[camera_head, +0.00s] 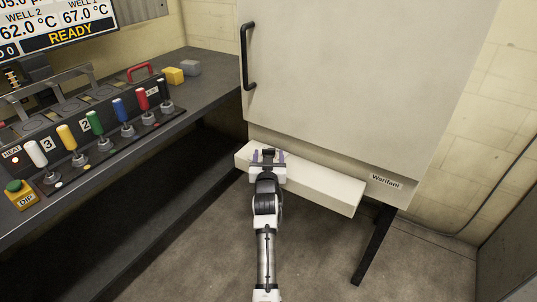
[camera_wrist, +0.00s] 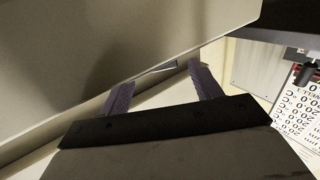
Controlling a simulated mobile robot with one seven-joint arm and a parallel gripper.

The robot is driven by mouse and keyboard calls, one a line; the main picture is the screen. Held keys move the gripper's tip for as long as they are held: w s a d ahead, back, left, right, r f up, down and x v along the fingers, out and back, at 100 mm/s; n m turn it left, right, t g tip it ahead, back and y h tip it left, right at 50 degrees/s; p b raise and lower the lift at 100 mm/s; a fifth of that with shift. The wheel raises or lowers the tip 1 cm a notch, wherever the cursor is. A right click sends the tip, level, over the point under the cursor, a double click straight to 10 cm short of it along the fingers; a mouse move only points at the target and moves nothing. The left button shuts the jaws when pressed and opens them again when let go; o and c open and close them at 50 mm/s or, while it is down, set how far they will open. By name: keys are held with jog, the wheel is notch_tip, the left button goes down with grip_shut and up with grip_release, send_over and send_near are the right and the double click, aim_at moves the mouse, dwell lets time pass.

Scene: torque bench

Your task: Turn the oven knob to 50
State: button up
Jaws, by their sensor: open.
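The oven (camera_head: 350,70) is a large pale box with a black vertical handle (camera_head: 248,55) at the left of its door. A pale ledge-like box (camera_head: 320,187) sticks out below the door. My gripper (camera_head: 268,154) is at the left part of this ledge. In the wrist view its two purple-grey fingers (camera_wrist: 162,72) are spread apart, close to a pale surface, with nothing clearly held between them. A small light sliver shows between the fingertips there. I cannot make out the oven knob or its scale in either view; my gripper may hide it.
A dark bench (camera_head: 205,68) at left carries a panel of levers with coloured handles, a yellow DIP box (camera_head: 20,194) with a green button, and a yellow block (camera_head: 173,75). A display (camera_head: 62,25) reads READY. A dark oven leg (camera_head: 372,245) stands at right. Floor in front is clear.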

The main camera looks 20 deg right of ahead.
jog(key=shift+w+d, duration=0.2)
jog(key=shift+w, duration=0.45)
jog(key=c, duration=1)
jog(key=shift+a+f+h+b, duration=0.15)
jog(key=shift+h+b, duration=0.15)
jog(key=shift+b, duration=0.3)
